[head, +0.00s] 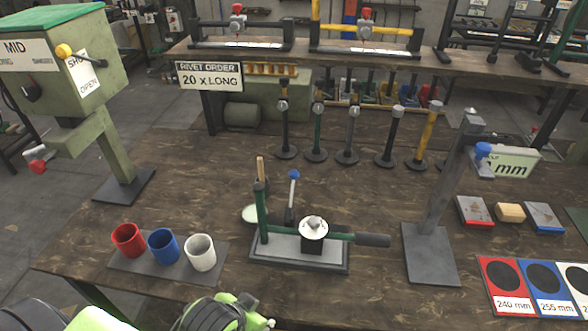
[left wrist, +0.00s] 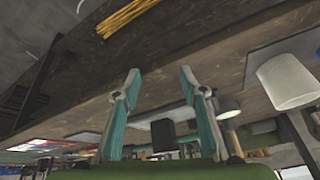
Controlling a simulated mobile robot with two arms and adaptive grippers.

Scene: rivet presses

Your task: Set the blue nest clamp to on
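A lever with a blue ball knob (head: 293,175) stands nearly upright at the green-framed fixture (head: 263,215) in the middle of the bench. Another blue knob (head: 483,150) is on the grey post at the right; no label shows which one is the blue nest clamp. Part of my left arm (head: 222,312) shows at the bottom of the head view, in front of the fixture; its fingertips are not clear there. In the left wrist view my left gripper (left wrist: 160,78) is open with nothing between its fingers. My right gripper is not in view.
Red (head: 128,239), blue (head: 163,245) and white (head: 200,252) cups stand on a dark mat left of the fixture. Several upright tools (head: 350,135) stand behind it. A grey post (head: 436,200) and coloured cards (head: 500,285) are to the right. A green press (head: 70,85) is at left.

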